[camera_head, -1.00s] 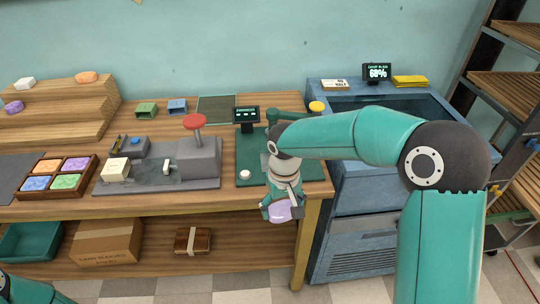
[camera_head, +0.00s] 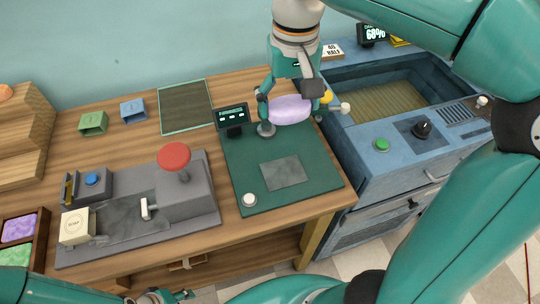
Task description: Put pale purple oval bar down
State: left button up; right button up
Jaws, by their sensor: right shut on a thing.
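The pale purple oval bar (camera_head: 291,110) is held in my right gripper (camera_head: 290,104), whose fingers are shut on it. The bar appears over the back part of a dark green board (camera_head: 235,170); whether it touches anything below I cannot tell. The board has a grey square plate (camera_head: 284,172) in its middle, which is bare, and a white knob (camera_head: 249,199) at its front left corner. Part of my left arm with what seems to be its gripper (camera_head: 165,297) shows at the bottom edge, mostly cut off.
A small display (camera_head: 232,117) stands at the board's back left. A grey press (camera_head: 185,187) with a red top is to the left. A blue basin unit (camera_head: 362,140) stands right of the table. Green and blue holders (camera_head: 93,123) and a dark framed mat (camera_head: 186,106) lie behind.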

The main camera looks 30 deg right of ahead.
jog(key=b, duration=0.2)
send_over(283, 171)
notch_tip(283, 171, down, 14)
jog(key=shift+f, duration=2.8)
jog(key=o, duration=0.7)
jog(key=shift+f, duration=0.15)
jog(key=o, duration=0.3)
jog(key=shift+o, duration=0.2)
jog(key=shift+r, duration=0.2)
jog(key=shift+w+r, duration=0.1)
jog(key=shift+r, duration=0.1)
notch_tip(283, 171, up, 12)
jog(key=p, duration=0.1)
jog(key=shift+f, duration=0.2)
